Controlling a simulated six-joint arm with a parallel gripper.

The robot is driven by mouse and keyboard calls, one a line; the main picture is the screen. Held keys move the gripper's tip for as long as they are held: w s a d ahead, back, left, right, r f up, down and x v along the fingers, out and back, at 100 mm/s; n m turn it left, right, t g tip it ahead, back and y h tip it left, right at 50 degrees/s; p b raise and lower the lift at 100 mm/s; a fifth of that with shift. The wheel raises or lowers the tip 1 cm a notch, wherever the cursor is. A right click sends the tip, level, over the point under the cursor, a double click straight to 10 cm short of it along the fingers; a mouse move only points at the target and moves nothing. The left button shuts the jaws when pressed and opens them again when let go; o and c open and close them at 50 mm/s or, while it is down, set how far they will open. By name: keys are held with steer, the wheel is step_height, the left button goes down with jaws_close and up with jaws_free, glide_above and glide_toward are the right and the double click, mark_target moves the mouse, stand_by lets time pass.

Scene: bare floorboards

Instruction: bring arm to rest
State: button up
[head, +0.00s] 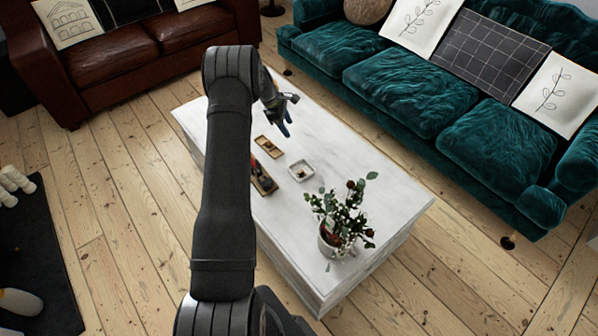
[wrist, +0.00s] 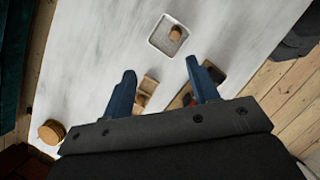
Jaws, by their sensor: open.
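My gripper (head: 285,118) is over the far part of the white coffee table (head: 376,188) in the head view. In the wrist view its two blue fingers (wrist: 162,90) stand apart with nothing held between them. My dark arm reaches up through the middle of the head view and hides part of the table's left side.
On the table are a small square dish (head: 301,171), a wooden tray (head: 269,146), a darker tray (head: 263,180) and a potted plant (head: 338,236). A teal sofa (head: 402,85) stands right, a brown leather sofa (head: 130,62) back left.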

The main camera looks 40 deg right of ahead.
steer(key=shift+w+a+r, duration=0.1)
steer(key=shift+a+r, duration=0.05)
steer(key=shift+r, duration=0.3)
steer(key=x, duration=1.5)
steer(key=shift+s+d, duration=0.25)
steer(key=shift+d, duration=0.05)
steer(key=shift+f, duration=0.2)
